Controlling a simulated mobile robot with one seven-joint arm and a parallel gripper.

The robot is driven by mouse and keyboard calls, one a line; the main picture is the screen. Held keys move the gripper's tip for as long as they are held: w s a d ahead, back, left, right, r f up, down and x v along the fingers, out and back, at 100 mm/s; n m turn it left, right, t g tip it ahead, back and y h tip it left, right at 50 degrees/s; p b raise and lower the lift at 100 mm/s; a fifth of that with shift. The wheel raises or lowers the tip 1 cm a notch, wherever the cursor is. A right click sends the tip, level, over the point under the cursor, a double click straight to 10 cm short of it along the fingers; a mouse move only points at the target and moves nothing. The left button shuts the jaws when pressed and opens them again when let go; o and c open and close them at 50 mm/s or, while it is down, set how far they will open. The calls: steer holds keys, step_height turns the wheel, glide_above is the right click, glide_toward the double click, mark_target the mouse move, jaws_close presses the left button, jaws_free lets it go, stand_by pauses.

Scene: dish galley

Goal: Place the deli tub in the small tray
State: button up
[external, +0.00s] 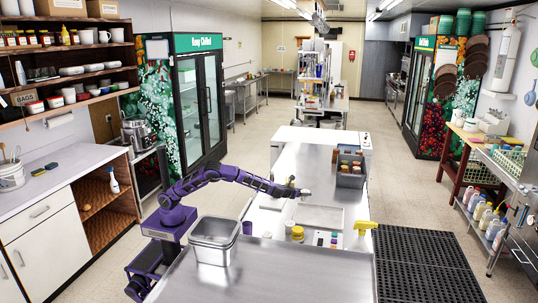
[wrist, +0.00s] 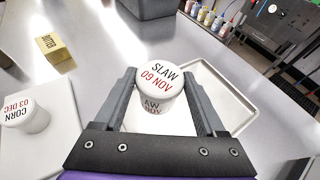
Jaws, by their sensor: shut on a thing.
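My gripper (wrist: 166,100) is shut on a white deli tub (wrist: 158,76) labelled "SLAW 09 NOV", with one finger on each side of it. The tub is upright with its lid toward the wrist camera. A shallow pale tray (wrist: 222,92) lies behind and below the tub in the wrist view, reaching out to the right. The tub and fingers hide part of the tray, and I cannot tell the height between them. In the external view my gripper (external: 303,192) is over the steel counter, and a pale tray (external: 320,217) lies on the near side of it.
A white tub labelled "CORN 03 DEC" (wrist: 30,116) is on a white board (wrist: 55,150) at left.

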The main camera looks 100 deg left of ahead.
mark_target(302, 200)
steer(key=f, duration=0.1)
steer(key=f+b, duration=0.1)
steer(key=f, duration=0.3)
steer(key=shift+s+d+f, duration=0.1)
steer(key=shift+d+f, duration=0.05)
steer(key=shift+d, duration=0.15)
steer(key=shift+f+b, duration=0.6)
steer(key=shift+f, duration=1.6)
steer(key=shift+f, duration=0.15)
steer(key=o, duration=1.4)
